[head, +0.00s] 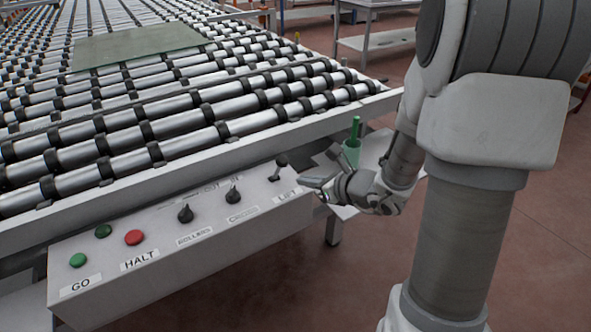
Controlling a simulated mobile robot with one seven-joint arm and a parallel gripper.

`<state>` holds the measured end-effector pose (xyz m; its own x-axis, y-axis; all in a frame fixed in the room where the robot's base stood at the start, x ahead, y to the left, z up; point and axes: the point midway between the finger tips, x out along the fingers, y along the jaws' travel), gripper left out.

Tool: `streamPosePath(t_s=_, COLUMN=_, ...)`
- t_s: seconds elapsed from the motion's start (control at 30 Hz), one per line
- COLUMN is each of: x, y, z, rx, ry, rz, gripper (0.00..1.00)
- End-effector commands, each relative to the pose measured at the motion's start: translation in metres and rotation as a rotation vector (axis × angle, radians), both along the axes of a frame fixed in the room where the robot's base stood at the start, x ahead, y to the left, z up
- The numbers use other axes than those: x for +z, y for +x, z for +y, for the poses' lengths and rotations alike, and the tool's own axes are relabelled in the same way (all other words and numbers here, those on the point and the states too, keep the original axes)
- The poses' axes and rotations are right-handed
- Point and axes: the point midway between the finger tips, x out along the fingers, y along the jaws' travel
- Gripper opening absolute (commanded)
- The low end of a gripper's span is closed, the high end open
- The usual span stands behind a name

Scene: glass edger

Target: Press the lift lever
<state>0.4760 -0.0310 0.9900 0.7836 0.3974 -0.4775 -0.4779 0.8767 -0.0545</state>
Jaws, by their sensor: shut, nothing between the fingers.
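The lift lever (281,164) is a small black-knobbed stick at the right end of the grey control panel (150,275), above a "LIFT" label (286,195). It stands up from the panel. My gripper (304,183) is shut and empty, just right of the lever and close to it. Whether the fingertips touch the lever cannot be told from this view. My arm fills the right side and hides part of the floor.
The panel also carries green buttons (78,260), a red HALT button (134,237) and two black knobs (185,213). A roller conveyor (150,130) with a glass sheet (138,44) lies behind. A green cup (351,153) stands on a side shelf behind my gripper.

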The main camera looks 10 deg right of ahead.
Motion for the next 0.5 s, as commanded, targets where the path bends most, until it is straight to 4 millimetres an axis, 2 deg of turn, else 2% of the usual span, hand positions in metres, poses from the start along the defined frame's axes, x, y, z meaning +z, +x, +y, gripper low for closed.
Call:
streamPosePath(t_s=0.2, x=0.011, y=0.025, z=0.014, rx=0.001, ry=0.0, rz=0.0, gripper=0.0)
streamPosePath(t_s=0.5, x=0.013, y=0.033, z=0.018, rx=0.0, ry=0.0, rz=-0.001, gripper=0.0)
